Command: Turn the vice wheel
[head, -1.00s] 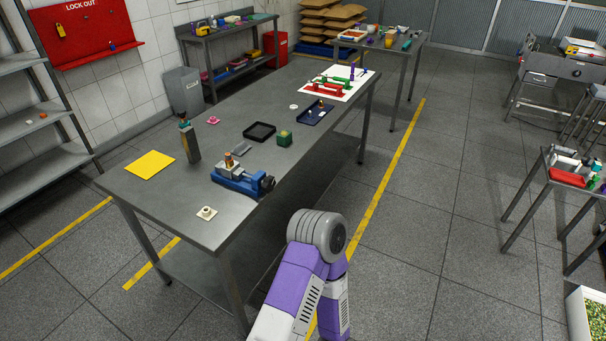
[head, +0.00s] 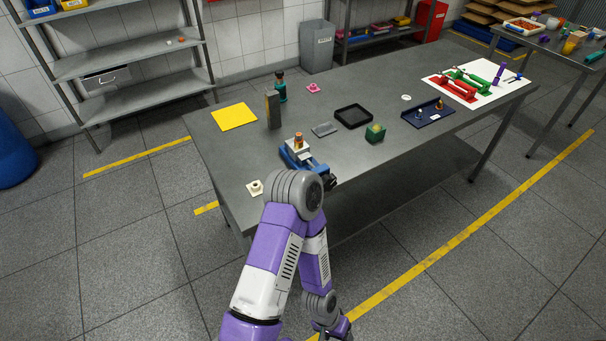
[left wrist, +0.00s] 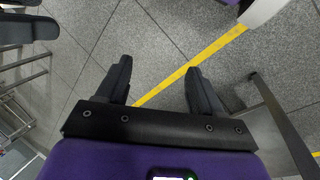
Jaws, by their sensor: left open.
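The blue vice (head: 291,158) stands near the table's front edge in the head view. A light block with an orange-brown piece sits on top of it. Its dark wheel end (head: 329,181) faces right, and my purple arm's elbow partly hides the vice's lower part. My left gripper (left wrist: 159,68) is open and empty in the left wrist view, with bare floor and a yellow line beyond its two fingers. It is apart from the vice, which that view does not show.
The floor in front is clear.

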